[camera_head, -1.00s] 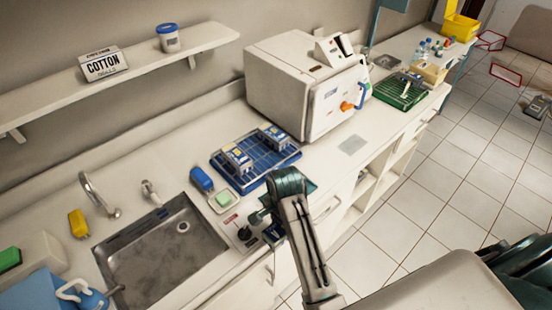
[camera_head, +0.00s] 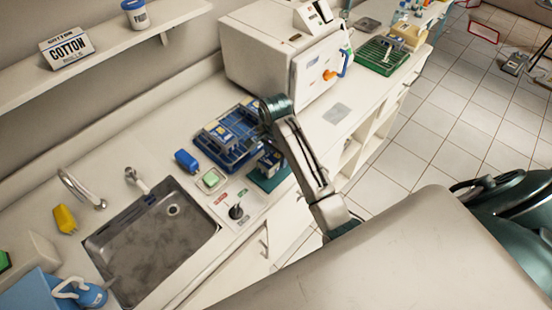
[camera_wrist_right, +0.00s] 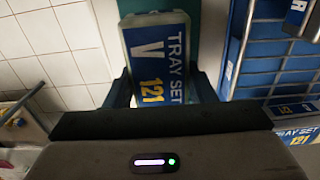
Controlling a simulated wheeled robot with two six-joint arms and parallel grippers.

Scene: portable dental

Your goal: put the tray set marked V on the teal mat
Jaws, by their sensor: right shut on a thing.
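The tray set marked V (camera_wrist_right: 160,60) is a blue and white block labelled "TRAY SET V 121" in the right wrist view. My right gripper (camera_wrist_right: 162,92) is shut on it, with a finger on either side. In the head view the held tray set (camera_head: 269,160) is at or just over the teal mat (camera_head: 276,183), partly hidden by my arm. The teal mat also shows beyond the tray set in the right wrist view (camera_wrist_right: 209,40). I cannot tell whether the tray set touches the mat. My left gripper is not in view.
A blue rack (camera_head: 232,160) with other tray sets stands close behind the mat. A soap dish (camera_head: 210,181), blue bottle (camera_head: 186,161) and black knob (camera_head: 236,211) lie left. The white steriliser (camera_head: 285,60) stands behind; the metal sink (camera_head: 150,240) is front left.

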